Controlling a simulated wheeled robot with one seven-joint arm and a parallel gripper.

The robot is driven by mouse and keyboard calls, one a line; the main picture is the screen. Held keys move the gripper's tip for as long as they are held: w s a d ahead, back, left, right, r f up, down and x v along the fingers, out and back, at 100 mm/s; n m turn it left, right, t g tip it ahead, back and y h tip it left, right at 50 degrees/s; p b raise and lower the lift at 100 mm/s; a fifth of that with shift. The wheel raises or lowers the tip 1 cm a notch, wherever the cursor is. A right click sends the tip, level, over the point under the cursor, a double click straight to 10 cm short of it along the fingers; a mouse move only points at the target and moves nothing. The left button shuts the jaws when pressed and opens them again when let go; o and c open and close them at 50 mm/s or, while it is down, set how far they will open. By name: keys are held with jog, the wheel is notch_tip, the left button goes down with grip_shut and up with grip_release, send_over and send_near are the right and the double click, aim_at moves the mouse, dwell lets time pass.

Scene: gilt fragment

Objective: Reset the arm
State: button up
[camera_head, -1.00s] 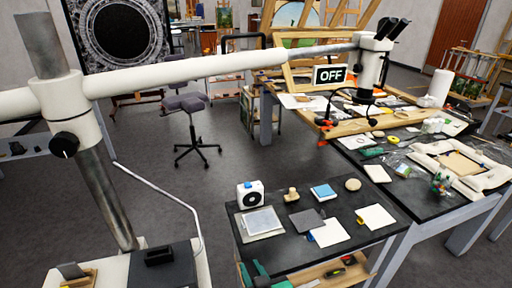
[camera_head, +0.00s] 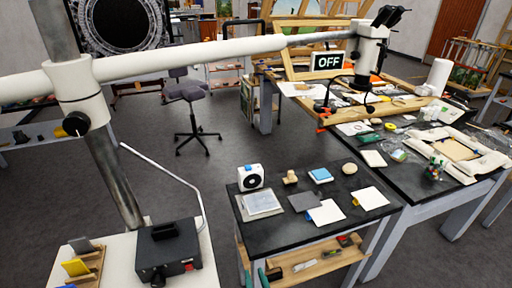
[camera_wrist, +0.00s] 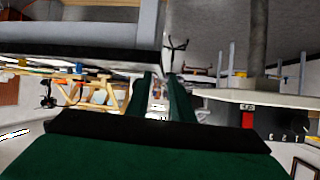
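My gripper (camera_wrist: 158,100) shows in the wrist view as two dark green fingers reaching away from a wide green and black body. A gap shows between the fingers, with nothing held in it. The wrist picture is upside down, with the floor at the top. In the head view, dark green parts that look like my gripper (camera_head: 268,276) show at the bottom edge, beside the left end of the small black-topped table (camera_head: 290,238). Most of my arm is out of view.
A white stand with a black box (camera_head: 168,252) is at left. A microscope boom (camera_head: 200,60) spans above. Floor is open around the stool (camera_head: 188,92).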

jog(key=s+d+f+m+h, duration=0.1)
jog(key=s+f, duration=0.4)
jog(key=s, duration=0.2)
jog(key=s+r+m+t+h, duration=0.1)
jog(key=s+t, duration=0.1)
jog(key=s, duration=1.9)
jog(key=shift+s+a+t+h, duration=0.2)
jog(key=shift+a+t+h, duration=0.1)
jog(key=shift+a+t, duration=0.1)
